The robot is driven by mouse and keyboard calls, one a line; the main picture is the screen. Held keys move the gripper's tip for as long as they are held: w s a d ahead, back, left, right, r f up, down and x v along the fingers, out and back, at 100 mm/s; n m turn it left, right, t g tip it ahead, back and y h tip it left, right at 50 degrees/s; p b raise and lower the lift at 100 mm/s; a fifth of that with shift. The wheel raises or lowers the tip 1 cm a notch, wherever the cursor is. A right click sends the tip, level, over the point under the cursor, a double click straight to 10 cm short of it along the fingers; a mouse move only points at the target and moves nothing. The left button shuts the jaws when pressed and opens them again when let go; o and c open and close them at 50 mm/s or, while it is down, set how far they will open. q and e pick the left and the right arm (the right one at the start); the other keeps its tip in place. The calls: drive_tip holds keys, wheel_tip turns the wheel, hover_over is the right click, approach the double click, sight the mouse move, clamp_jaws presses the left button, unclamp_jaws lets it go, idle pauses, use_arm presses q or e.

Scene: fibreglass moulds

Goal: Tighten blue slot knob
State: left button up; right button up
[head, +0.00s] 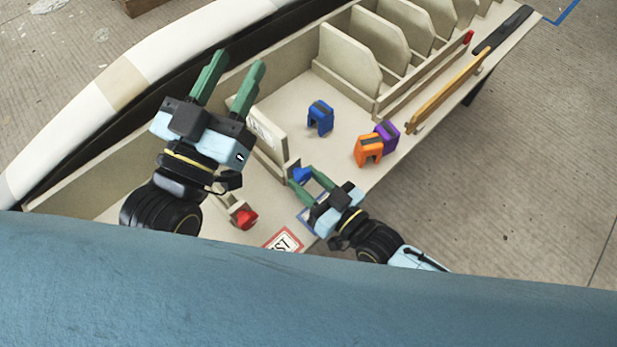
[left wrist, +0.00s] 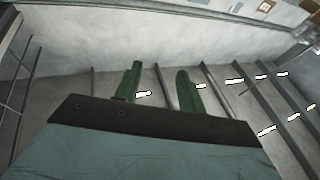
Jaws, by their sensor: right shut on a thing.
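The blue slot knob (head: 302,174) sits on the right end of an upright panel's slot on the bench. My right gripper (head: 305,178) is at the blue knob with its green fingers, shut on it. The fingers partly hide the knob. A red knob (head: 245,217) sits nearer, at another slot. The upright panel (head: 268,140) stands between the two arms. My left gripper (head: 228,80) is raised above the bench, its green fingers apart and empty. In the left wrist view its fingers (left wrist: 158,82) are also apart, with nothing between them.
A blue clamp (head: 320,118), an orange clamp (head: 368,150) and a purple clamp (head: 387,134) stand on the bench. Several upright dividers (head: 347,58) stand behind. A red-bordered sign (head: 284,241) lies in front.

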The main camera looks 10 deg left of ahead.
use_arm(q)
drive_tip(key=shift+w+a+f+g, duration=0.1)
drive_tip(key=shift+w+f+g, duration=0.1)
drive_tip(key=shift+f+g, duration=0.4)
use_arm(e)
drive_tip(key=shift+m, duration=0.8)
drive_tip(key=shift+f, duration=0.1)
drive_tip(key=o, duration=1)
